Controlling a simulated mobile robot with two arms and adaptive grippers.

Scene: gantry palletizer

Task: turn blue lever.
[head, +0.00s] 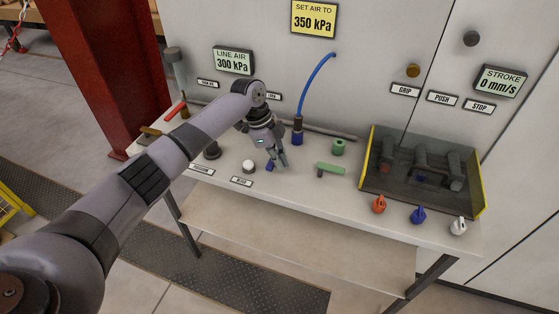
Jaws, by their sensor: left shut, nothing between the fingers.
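The blue lever (270,167) is on the light bench top near the middle of the head view. Only a small blue part of it shows, because my left gripper hides the rest. My left gripper (283,162) points down right beside it, shut and empty. I cannot tell whether the fingers touch the lever. My right gripper is not in view.
A white knob (249,166) and a green lever (330,169) flank the gripper. A blue fitting with a hose (297,134) stands behind. A dark tray (376,190) and orange, blue and white knobs (418,214) lie right. A red post (105,60) stands left.

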